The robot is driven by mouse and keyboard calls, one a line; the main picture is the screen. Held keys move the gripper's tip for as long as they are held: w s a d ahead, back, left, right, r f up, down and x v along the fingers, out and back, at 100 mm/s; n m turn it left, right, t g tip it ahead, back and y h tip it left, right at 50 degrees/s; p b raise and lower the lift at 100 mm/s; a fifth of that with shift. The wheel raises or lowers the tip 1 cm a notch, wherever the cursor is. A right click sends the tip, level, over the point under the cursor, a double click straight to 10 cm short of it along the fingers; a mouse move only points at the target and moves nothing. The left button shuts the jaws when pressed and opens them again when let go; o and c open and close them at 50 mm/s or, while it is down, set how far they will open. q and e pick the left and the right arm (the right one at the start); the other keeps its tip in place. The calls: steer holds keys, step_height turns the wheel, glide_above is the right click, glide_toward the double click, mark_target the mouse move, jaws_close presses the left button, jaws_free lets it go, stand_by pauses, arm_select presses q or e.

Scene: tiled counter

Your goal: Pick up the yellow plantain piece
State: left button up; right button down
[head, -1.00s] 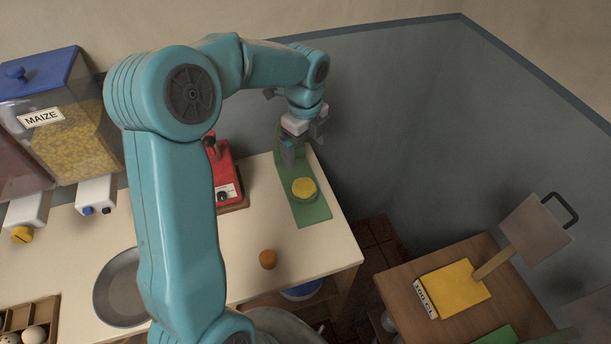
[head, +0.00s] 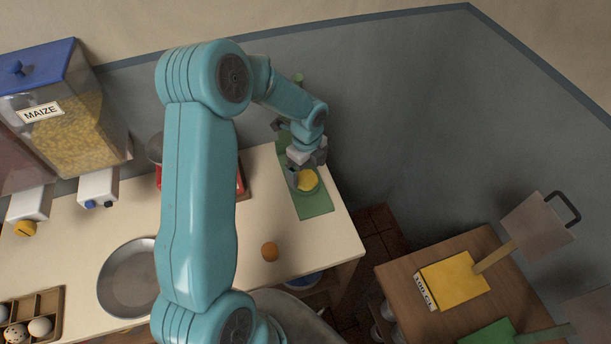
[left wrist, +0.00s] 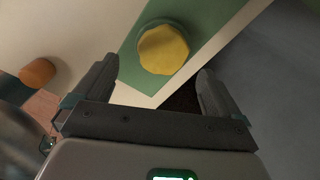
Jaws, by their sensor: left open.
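The yellow plantain piece (head: 308,181) is a flat, scallop-edged disc on a round green seat of the green board (head: 313,207), near the counter's right end. In the left wrist view the plantain piece (left wrist: 163,50) lies ahead of the fingers, centred between them, with a gap. My left gripper (head: 300,180) is open and empty, above and partly in front of the piece in the head view. Its two fingers show spread in the left wrist view (left wrist: 158,88). My right gripper is not in view.
A small orange-brown object (head: 270,251) stands near the counter's front edge. A grey pan (head: 128,285) and an egg box (head: 50,305) lie left. A red device is partly hidden by my arm. A wooden table (head: 400,285) stands right, beyond a floor gap.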

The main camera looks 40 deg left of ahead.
mark_target(308, 179)
arm_select(q)
steer(key=f, duration=0.3)
steer(key=shift+w+a+f, duration=0.1)
steer(key=shift+w+f, duration=0.1)
steer(key=shift+f, duration=0.15)
steer(key=shift+s, duration=0.15)
steer(key=c, duration=1.1)
steer(key=shift+c, duration=0.7)
steer(key=shift+w, duration=0.2)
